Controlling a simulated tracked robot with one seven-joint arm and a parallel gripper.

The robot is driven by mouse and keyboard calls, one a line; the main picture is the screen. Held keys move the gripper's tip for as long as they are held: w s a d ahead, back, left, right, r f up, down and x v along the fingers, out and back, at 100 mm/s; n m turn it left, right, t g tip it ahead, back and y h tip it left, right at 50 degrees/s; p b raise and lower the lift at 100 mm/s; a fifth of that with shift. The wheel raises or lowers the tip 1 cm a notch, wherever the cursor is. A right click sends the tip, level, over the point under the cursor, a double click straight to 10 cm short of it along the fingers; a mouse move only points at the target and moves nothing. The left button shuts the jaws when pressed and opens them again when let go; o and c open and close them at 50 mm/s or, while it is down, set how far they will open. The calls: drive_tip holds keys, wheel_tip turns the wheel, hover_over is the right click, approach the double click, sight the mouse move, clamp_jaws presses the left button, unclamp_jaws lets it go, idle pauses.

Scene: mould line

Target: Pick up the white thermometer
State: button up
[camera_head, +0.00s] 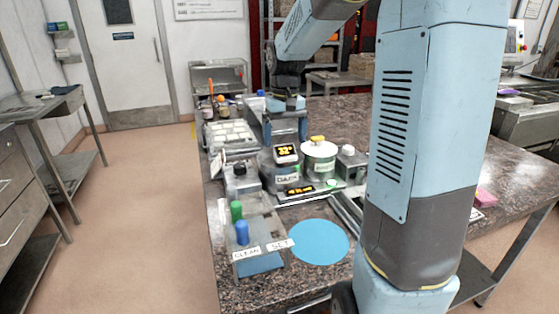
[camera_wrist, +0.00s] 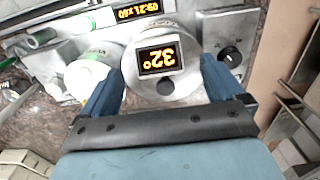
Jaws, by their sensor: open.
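A small white-framed device with a black screen and yellow digits (camera_head: 286,151) sits on top of the grey round pot labelled DARK (camera_head: 282,178). In the wrist view the screen (camera_wrist: 160,57) reads 32° and lies between my fingers. I cannot tell for sure that it is the white thermometer. My gripper (camera_head: 285,132) is open and empty above and behind the pot in the head view. In the wrist view its two blue fingers (camera_wrist: 162,88) stand on either side of the round grey pot. Contact cannot be told.
A white pot with a green band (camera_head: 319,160) and a yellow item on top stands close right of the pot. A black knob unit (camera_head: 240,180) is at left, a flat yellow-digit display (camera_head: 300,190) in front. A blue round mat (camera_head: 318,243) lies clear in front; trays (camera_head: 230,135) stand behind left.

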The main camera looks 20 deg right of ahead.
sight(285, 150)
drive_tip(key=shift+d+f, duration=0.1)
drive_tip(key=shift+f, duration=2.8)
drive_tip(key=shift+c, duration=0.4)
drive_tip(key=c, duration=1)
